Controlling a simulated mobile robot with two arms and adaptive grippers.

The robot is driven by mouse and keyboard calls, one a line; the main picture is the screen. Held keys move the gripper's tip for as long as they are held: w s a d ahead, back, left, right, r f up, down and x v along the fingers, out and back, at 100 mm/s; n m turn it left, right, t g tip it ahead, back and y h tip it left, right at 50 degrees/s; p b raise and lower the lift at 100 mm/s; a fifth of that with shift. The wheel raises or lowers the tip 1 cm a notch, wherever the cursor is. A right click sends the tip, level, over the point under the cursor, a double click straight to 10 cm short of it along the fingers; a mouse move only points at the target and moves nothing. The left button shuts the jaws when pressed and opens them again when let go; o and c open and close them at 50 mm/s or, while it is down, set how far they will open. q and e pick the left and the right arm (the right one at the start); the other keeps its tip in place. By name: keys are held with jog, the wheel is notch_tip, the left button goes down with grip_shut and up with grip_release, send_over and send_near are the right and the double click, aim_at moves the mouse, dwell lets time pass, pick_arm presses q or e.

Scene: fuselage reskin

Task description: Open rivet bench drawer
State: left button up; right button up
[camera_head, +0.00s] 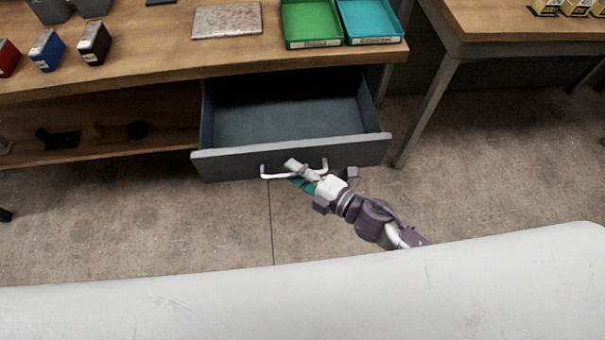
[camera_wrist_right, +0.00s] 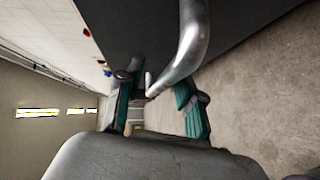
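The grey bench drawer (camera_head: 290,155) is pulled well out from under the wooden bench, and its empty inside shows in the head view. Its silver bar handle (camera_head: 268,176) is on the front face. My right gripper (camera_head: 298,174) is at the handle, overlapping its middle and right part. In the right wrist view, the teal fingers of the right gripper (camera_wrist_right: 158,100) stand apart, and the curved handle (camera_wrist_right: 183,55) runs down into the space between them. I cannot tell whether either finger touches it. My left gripper is not in view.
The bench top (camera_head: 150,62) holds a green tray (camera_head: 310,43), a blue tray (camera_head: 372,38), a speckled metal plate (camera_head: 227,20) and several small boxes at left. Another table (camera_head: 500,42) stands at right. The concrete floor (camera_head: 140,225) before the drawer is clear.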

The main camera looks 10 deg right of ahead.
jog(key=v, duration=1.2)
jog(key=s+d+f+m+g+h, duration=0.1)
jog(key=d+f+m+h, duration=0.3)
jog(key=f, duration=0.5)
jog(key=s+d+f+m+h+p, duration=0.1)
jog(key=d+f+m+h, duration=0.1)
jog(key=d+f+m, duration=0.45)
jog(key=s+d+f+m+g+h, duration=0.1)
jog(key=s+d+f+m+h, duration=0.15)
jog(key=f, duration=0.75)
jog(key=s+f+m+g+h, duration=0.1)
jog(key=s+f+m+g, duration=0.3)
jog(key=s+f, duration=0.3)
jog(key=s+a+f+m+g+h, duration=0.1)
jog(key=s+f+m+g, duration=0.3)
jog(key=s, duration=1.2)
notch_tip(320, 180, down, 4)
jog(key=shift+s+a+m+h+p, duration=0.15)
jog(key=shift+s+m+h+p, duration=0.25)
jog(key=shift+m+h, duration=0.45)
